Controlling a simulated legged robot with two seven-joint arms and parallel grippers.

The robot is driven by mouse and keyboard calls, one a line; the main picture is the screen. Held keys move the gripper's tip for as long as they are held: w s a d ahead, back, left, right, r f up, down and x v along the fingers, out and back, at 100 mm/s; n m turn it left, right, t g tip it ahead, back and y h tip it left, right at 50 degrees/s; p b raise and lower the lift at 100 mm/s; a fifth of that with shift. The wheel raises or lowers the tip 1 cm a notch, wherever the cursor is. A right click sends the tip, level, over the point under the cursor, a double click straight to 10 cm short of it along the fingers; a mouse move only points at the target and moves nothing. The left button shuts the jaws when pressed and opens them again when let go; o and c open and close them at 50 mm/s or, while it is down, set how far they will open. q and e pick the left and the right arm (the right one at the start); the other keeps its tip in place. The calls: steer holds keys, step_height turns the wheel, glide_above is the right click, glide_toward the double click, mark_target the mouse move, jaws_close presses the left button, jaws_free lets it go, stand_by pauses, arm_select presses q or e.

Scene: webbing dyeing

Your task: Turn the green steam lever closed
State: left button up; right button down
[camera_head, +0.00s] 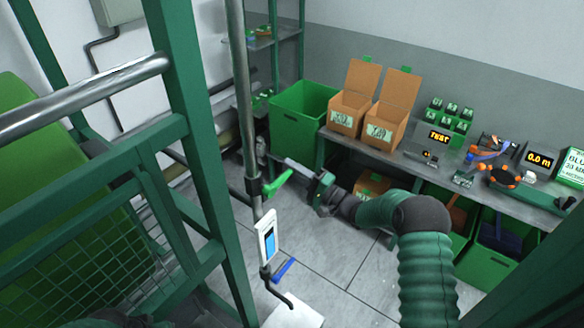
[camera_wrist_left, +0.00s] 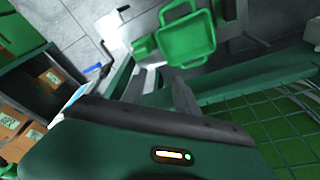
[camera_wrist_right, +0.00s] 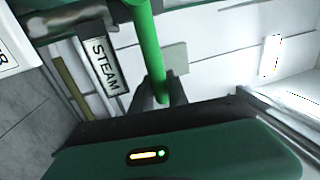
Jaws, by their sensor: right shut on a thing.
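The green steam lever (camera_head: 278,184) sticks out from a vertical pipe (camera_head: 243,90) and slopes up to the right in the head view. My right gripper (camera_head: 292,168) is at the lever's outer end. In the right wrist view, the green lever (camera_wrist_right: 149,40) runs down between the fingers of my right gripper (camera_wrist_right: 153,92), which is shut on it. A white STEAM label (camera_wrist_right: 104,66) is beside it. In the left wrist view, my left gripper (camera_wrist_left: 160,84) has its fingers apart, with nothing between them.
A white panel with a blue face (camera_head: 267,238) and a blue lever (camera_head: 284,269) are lower on the pipe. A green frame (camera_head: 200,120) stands at left. A bench (camera_head: 400,160) with boxes and small items runs along the right wall. Grey floor lies between.

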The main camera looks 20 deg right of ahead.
steer(key=shift+f+m, duration=0.3)
steer(key=shift+f, duration=0.05)
steer(key=c, duration=1.6)
jaws_free()
steer(key=shift+c, duration=0.2)
steer(key=o, duration=0.3)
steer(key=shift+w, duration=0.1)
steer(key=shift+o, duration=0.2)
steer(key=shift+d, duration=0.1)
steer(key=shift+s+d, duration=0.2)
steer(key=shift+s, duration=0.1)
steer(key=p+v, duration=0.1)
steer(key=v, duration=1)
steer(key=shift+f, duration=0.2)
steer(key=shift+s+d, duration=0.1)
steer(key=shift+d, duration=0.05)
